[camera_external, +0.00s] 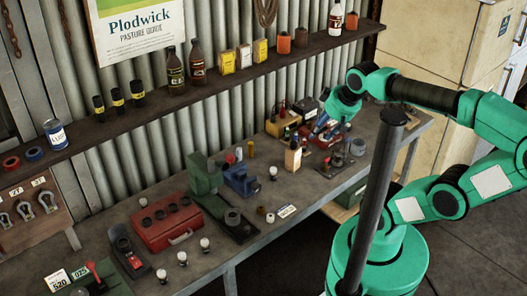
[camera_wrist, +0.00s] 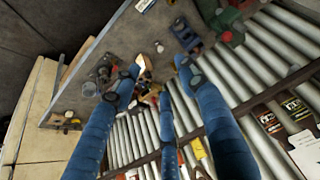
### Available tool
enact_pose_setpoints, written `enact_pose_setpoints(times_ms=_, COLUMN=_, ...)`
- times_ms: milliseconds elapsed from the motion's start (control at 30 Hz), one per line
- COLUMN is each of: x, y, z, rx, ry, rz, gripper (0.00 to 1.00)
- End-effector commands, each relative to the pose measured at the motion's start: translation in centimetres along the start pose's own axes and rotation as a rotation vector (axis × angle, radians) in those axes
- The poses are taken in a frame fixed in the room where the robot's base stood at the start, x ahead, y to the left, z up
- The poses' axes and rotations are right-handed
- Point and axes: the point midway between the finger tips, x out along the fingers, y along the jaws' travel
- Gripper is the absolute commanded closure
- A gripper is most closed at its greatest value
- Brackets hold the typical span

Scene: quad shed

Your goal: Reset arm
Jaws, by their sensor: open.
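My green arm reaches in from the right in the external view, bent at the elbow with its wrist over the far right end of the workbench (camera_external: 215,130). My gripper (camera_external: 322,127) points down toward a red tray of small items there; the exact gap is hard to judge. In the wrist view, the blue fingers of my gripper (camera_wrist: 157,70) are spread apart. Nothing is clearly held between them. A tan wooden item (camera_wrist: 141,66) shows beyond the fingers; it stands on the bench in the external view (camera_external: 293,159), left of my gripper.
The bench holds a yellow bin (camera_external: 284,122), a blue vise (camera_external: 241,181), a green machine (camera_external: 207,180), a red toolbox (camera_external: 166,226) and several bulbs. A wall shelf (camera_external: 150,112) with bottles and tins runs behind. A dark post (camera_external: 376,200) stands before my arm. A cream cabinet (camera_external: 435,45) is behind.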

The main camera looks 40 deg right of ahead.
Motion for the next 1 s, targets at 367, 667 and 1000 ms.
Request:
enact_pose_setpoints(times_ms=367, x=4.8, y=0.0, z=2.5, rx=0.000, ry=0.000, rz=0.000, gripper=0.57)
enact_pose_setpoints(times_ms=667, x=4.9, y=0.0, z=2.6, rx=0.000, ry=0.001, rz=0.000, gripper=0.57)
enact_pose_setpoints(times_ms=1000, x=4.9, y=0.0, z=2.6, rx=0.000, ry=0.000, rz=0.000, gripper=0.57)
